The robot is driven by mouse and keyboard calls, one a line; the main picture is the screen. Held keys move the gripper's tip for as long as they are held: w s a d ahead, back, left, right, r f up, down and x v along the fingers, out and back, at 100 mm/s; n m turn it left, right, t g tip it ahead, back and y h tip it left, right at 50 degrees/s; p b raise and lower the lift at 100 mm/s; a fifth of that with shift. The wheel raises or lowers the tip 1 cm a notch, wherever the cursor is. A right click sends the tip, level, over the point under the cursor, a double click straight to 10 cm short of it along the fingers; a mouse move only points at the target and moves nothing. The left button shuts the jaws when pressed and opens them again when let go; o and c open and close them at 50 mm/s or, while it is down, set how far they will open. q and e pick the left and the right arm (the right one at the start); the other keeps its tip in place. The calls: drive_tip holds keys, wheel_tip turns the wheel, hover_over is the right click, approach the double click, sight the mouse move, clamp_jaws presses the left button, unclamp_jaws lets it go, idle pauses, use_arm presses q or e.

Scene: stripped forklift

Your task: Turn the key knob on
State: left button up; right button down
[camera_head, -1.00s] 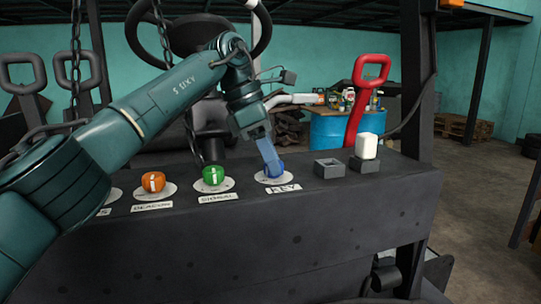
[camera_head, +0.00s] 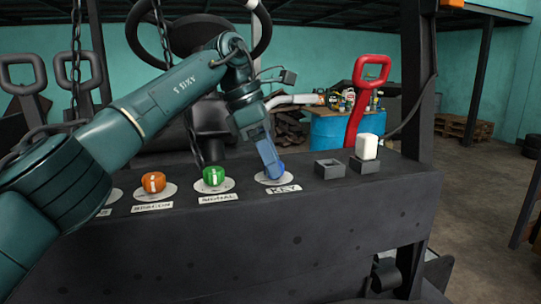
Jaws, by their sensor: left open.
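The blue key knob (camera_head: 275,171) sits on a round white plate on the dark panel, above the label KEY (camera_head: 284,189). My left gripper (camera_head: 271,160) comes down on it from above, its blue fingers at the knob. The fingers hide much of the knob, and I cannot tell whether they touch it. The knob's marking is hidden, so its setting does not show. My right gripper is not in view.
A green knob (camera_head: 213,177) labelled SIGNAL and an orange knob (camera_head: 153,182) labelled BEACON stand left of the key. Right of it are an empty square socket (camera_head: 329,169) and a white rocker block (camera_head: 367,147). A red lever (camera_head: 364,100) and steering wheel (camera_head: 259,30) rise behind.

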use_arm(q)
drive_tip(key=v, duration=0.5)
drive_tip(key=shift+a, duration=0.2)
drive_tip(key=a, duration=0.3)
drive_tip(key=a+b, duration=0.1)
drive_tip(key=a, duration=0.3)
drive_tip(key=a+b, duration=0.1)
drive_tip(key=a, duration=0.3)
drive_tip(key=shift+s+a, duration=0.25)
